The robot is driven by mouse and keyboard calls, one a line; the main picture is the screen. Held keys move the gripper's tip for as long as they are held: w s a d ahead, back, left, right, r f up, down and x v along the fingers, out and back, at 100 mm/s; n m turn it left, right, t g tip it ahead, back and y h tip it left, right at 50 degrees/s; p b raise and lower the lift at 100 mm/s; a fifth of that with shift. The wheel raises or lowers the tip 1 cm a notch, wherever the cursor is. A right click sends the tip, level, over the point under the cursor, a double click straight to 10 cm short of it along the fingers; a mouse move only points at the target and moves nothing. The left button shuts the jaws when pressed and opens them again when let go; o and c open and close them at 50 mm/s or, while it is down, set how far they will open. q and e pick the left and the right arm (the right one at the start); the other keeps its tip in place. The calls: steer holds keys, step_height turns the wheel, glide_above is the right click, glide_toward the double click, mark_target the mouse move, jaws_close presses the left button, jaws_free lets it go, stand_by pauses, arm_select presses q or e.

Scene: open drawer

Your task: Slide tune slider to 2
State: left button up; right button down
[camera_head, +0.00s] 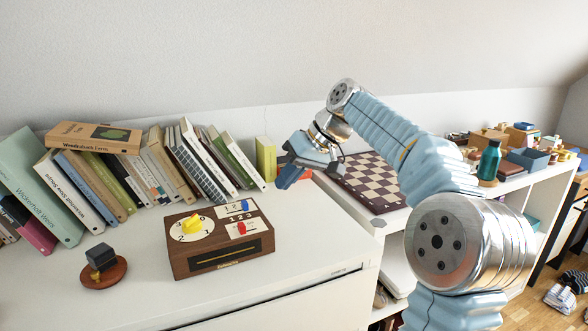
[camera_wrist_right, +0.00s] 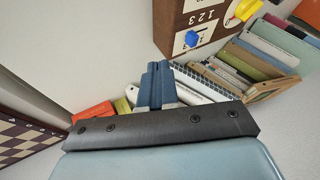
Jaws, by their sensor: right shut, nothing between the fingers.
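A dark wooden control box (camera_head: 180,262) lies on the white cabinet top. Its face carries a yellow knob (camera_head: 192,224) on a white dial, a blue slider (camera_head: 245,205) on the upper white panel and a red slider (camera_head: 242,227) on the lower one. Numbers are printed by the sliders; I cannot read which slider is named tune. My right gripper (camera_head: 284,184) is above the cabinet, right of the box and apart from it. Its fingers (camera_wrist_right: 157,84) are shut and empty. The right wrist view also shows the blue slider (camera_wrist_right: 192,39) and yellow knob (camera_wrist_right: 246,10). My left gripper is out of view.
A row of leaning books (camera_head: 150,170) stands behind the box. A dark stamp on a round wooden base (camera_head: 104,275) is at the left. A chessboard (camera_head: 372,182) lies to the right. The cabinet top right of the box is clear.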

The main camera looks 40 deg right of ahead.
mark_target(254, 205)
steer(key=x, duration=0.4)
steer(key=shift+s, duration=0.1)
steer(key=a, duration=0.2)
steer(key=shift+w+a+r, duration=0.1)
steer(key=shift+w+a, duration=0.3)
steer(key=shift+a, duration=0.55)
